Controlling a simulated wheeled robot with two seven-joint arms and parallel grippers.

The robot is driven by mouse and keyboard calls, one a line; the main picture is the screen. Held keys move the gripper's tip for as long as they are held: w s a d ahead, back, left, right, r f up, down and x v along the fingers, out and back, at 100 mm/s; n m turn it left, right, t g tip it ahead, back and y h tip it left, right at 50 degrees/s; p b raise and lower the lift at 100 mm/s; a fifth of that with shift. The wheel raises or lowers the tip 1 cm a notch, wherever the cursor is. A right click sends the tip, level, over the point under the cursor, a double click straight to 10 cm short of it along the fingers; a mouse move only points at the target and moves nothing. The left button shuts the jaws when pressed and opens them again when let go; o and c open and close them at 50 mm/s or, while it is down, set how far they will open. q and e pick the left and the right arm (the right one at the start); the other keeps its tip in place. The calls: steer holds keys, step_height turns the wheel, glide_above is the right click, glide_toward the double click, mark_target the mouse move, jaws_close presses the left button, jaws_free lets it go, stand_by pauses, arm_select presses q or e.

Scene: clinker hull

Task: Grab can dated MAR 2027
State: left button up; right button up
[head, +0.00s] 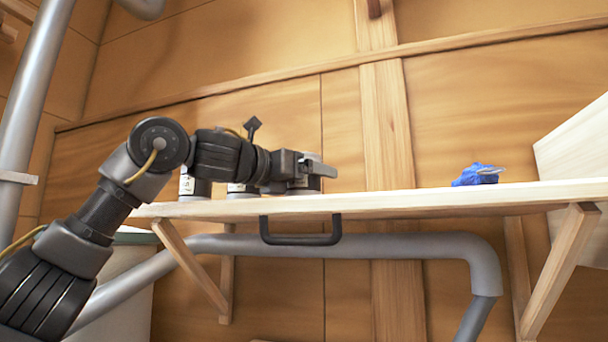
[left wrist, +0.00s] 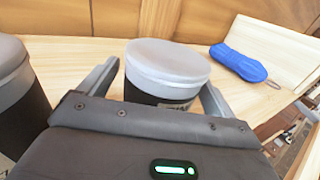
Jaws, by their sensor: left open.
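Several dark cans with pale lids stand in a row on a wooden shelf (head: 400,201). The left can (head: 188,186) and the middle can (head: 236,188) show pale labels. The rightmost can (head: 304,186) is partly hidden behind my left gripper (head: 318,167). In the left wrist view, that can (left wrist: 166,70) stands upright between the two open fingers of the gripper (left wrist: 158,80), with a gap visible at its left side. Another can (left wrist: 15,90) is at the left edge of that view. I cannot read a date on any can. My right gripper is not in view.
A blue object (head: 474,176) lies farther right on the shelf, near a pale wooden panel (head: 575,145). A dark handle (head: 300,238) and a grey pipe (head: 420,246) are below the shelf. The shelf between the cans and the blue object is clear.

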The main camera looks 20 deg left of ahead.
arm_select(q)
steer(key=shift+s+a, duration=0.1)
steer(key=shift+s, duration=0.1)
steer(key=shift+s+r, duration=0.1)
steer(key=shift+s, duration=0.05)
steer(key=shift+c, duration=1.1)
steer(key=c, duration=1.1)
steer(key=shift+r, duration=0.15)
steer(key=shift+c, duration=0.2)
steer(key=shift+w+r, duration=0.25)
steer(key=shift+r, duration=0.35)
steer(key=s+a+r, duration=0.3)
steer(key=s+r, duration=0.8)
steer(key=s, duration=0.3)
steer(key=shift+r+b, duration=0.25)
steer(key=shift+b, duration=0.15)
